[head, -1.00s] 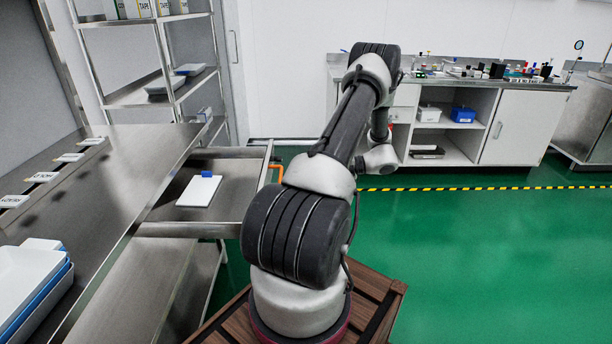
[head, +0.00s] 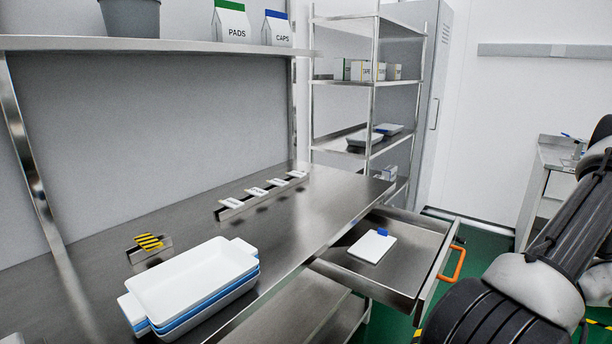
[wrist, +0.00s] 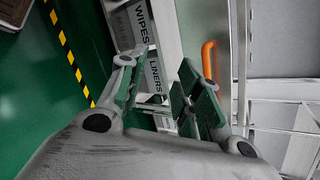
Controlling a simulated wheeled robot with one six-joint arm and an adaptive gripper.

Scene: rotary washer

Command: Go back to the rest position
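My gripper (wrist: 164,78) shows in the wrist view with its two green-padded fingers spread apart and nothing between them. It is out of the picture in the head view, where only part of my arm shows at the right edge. The orange drawer handle (head: 452,263) is on the front of the pulled-out steel drawer (head: 408,278). The handle also shows in the wrist view (wrist: 208,62), beyond and to the right of the fingers, apart from them. A white board with a blue clip (head: 371,247) lies flat in the drawer.
A steel shelf rack (head: 374,95) stands behind. Boxes marked WIPES (wrist: 140,20) and LINERS (wrist: 155,76) lie beyond my fingers.

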